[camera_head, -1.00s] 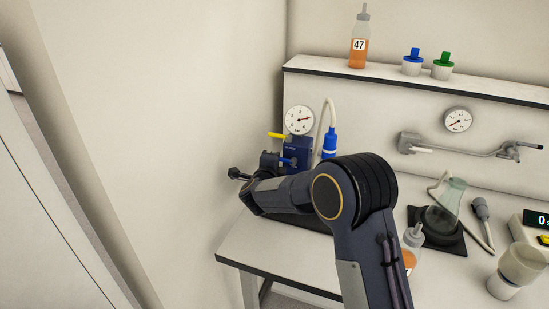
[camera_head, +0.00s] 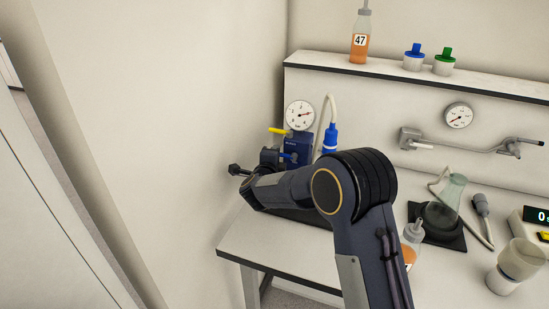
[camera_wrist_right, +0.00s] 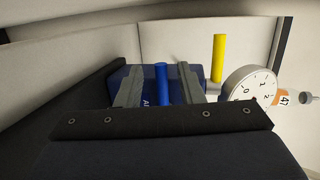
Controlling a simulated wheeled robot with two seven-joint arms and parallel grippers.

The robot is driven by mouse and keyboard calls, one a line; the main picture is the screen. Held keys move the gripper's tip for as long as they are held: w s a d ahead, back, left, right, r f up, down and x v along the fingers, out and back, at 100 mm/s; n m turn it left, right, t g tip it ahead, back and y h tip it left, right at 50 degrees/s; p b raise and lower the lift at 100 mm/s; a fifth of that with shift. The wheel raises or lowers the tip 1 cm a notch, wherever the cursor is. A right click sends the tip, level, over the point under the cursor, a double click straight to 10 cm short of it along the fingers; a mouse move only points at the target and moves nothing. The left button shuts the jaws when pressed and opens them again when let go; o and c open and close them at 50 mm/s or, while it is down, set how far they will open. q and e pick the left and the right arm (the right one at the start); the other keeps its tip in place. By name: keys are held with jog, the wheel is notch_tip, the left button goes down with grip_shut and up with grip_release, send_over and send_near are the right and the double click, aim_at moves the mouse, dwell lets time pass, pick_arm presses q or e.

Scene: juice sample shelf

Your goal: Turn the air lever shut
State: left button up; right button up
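A blue valve block (camera_head: 298,148) stands at the left end of the bench, with a yellow lever (camera_head: 278,130) pointing left and a blue lever (camera_head: 290,157) below it. In the right wrist view the blue lever (camera_wrist_right: 162,85) stands between the two fingers of my right gripper (camera_wrist_right: 159,78), with a gap on both sides. The fingers are open. The yellow lever (camera_wrist_right: 218,58) is outside, right of the fingers. Part of a label beginning with "A" shows beside the blue lever; the rest is hidden. My left gripper is not in view.
A round gauge (camera_head: 300,115) sits above the block, and a blue-capped hose fitting (camera_head: 330,137) is beside it. Bottle 47 (camera_head: 360,48) and two capped jars stand on the shelf (camera_head: 330,64). A flask (camera_head: 445,203) and an orange bottle (camera_head: 411,243) stand right of my arm.

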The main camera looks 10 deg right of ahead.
jog(key=b+v, duration=0.1)
jog(key=v, duration=0.7)
jog(key=shift+w+d, duration=0.1)
jog(key=s+d+r+n+g+y, duration=0.1)
jog(key=s+d+r+n+y, duration=0.2)
jog(key=s+r+n+y, duration=0.55)
jog(key=s+d+f+n+g, duration=0.1)
jog(key=s+f+n+g, duration=0.1)
jog(key=s, duration=0.8)
jog(key=s+d+f+n+g+y, duration=0.1)
jog(key=s+f+n+g, duration=0.2)
jog(key=s, duration=0.8)
jog(key=s+d+f+n+g+y, duration=0.1)
jog(key=s+f+n+g, duration=0.1)
jog(key=s+f+n, duration=0.4)
jog(key=s+n, duration=0.2)
jog(key=s, duration=0.2)
jog(key=shift+s+g, duration=0.2)
jog(key=shift+g, duration=0.2)
